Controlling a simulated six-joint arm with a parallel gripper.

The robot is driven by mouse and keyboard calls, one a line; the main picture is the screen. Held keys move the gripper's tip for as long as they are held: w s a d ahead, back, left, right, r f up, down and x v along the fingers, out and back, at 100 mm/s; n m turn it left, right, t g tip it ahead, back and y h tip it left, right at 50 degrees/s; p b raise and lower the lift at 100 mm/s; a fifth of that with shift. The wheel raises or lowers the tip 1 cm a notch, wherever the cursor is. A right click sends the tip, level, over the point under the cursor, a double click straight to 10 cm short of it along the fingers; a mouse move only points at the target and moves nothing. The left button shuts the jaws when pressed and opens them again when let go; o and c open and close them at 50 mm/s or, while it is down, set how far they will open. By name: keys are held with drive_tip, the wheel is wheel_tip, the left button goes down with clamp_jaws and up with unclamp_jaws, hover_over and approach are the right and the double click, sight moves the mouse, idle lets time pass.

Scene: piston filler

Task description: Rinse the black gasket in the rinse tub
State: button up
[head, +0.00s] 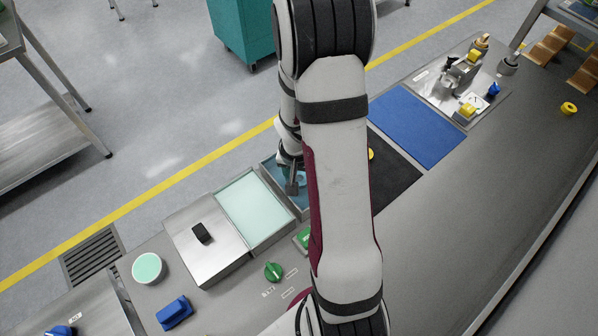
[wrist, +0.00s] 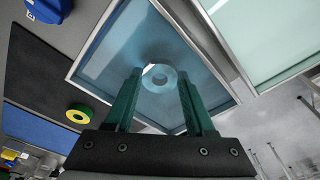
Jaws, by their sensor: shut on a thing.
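The rinse tub (wrist: 100,57) is a metal-rimmed rectangular basin with blue water; in the head view the tub (head: 300,212) is partly hidden behind my arm. My gripper (head: 292,187) reaches down into it. In the wrist view, its two dark green fingers stand on either side of a ring, the gasket (wrist: 150,82), and are shut on it. The ring looks pale blue rather than black against the water. I cannot tell how deep it sits. In the head view the gasket is not clearly visible.
A basin of pale green liquid (head: 253,208) adjoins the tub on the left. A steel box (head: 208,255) bears a small black block (head: 202,232). A yellow-green ring (wrist: 78,113) lies on the black mat (wrist: 45,80). A blue mat (head: 415,125) and a tray of parts (head: 430,88) lie beyond.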

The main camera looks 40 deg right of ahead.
drive_tip(key=shift+f, duration=0.3)
drive_tip(key=shift+r, duration=0.1)
drive_tip(key=shift+r, duration=0.85)
drive_tip(key=shift+r, duration=2.25)
drive_tip(key=shift+r, duration=2)
